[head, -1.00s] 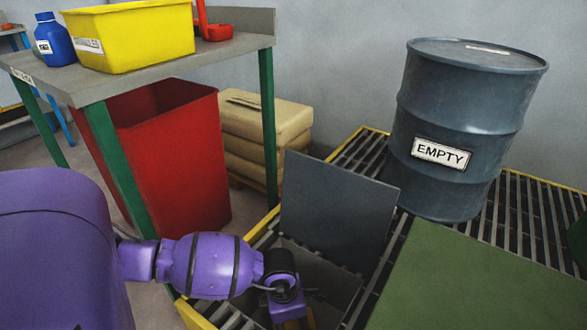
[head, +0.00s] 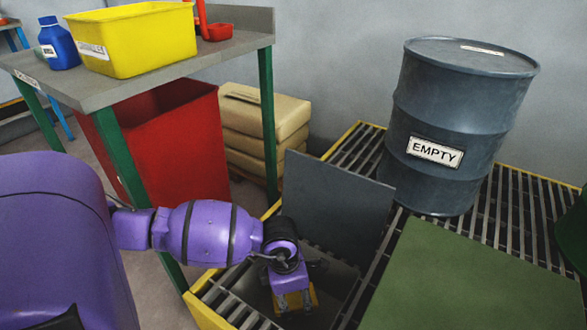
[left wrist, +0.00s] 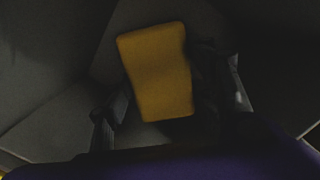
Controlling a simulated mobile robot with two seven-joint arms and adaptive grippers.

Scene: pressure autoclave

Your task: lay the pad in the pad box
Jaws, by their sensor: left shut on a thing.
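The pad (left wrist: 157,72) is a yellow-orange block between the fingers of my left gripper (left wrist: 160,105) in the left wrist view. In the head view the left gripper (head: 293,297) is shut on the pad (head: 314,297) at the opening of the grey pad box (head: 342,283). The box's dark grey lid (head: 335,203) stands open behind the gripper. The grey box walls surround the pad in the dark left wrist view. I cannot tell whether the pad touches the box floor. My right gripper is not in view.
The box is set among yellow-edged grating (head: 520,205). A blue-grey drum marked EMPTY (head: 445,115) stands behind right, and a green flat surface (head: 470,280) lies right of the box. A green-legged table (head: 165,65) and red bin (head: 170,140) stand at left.

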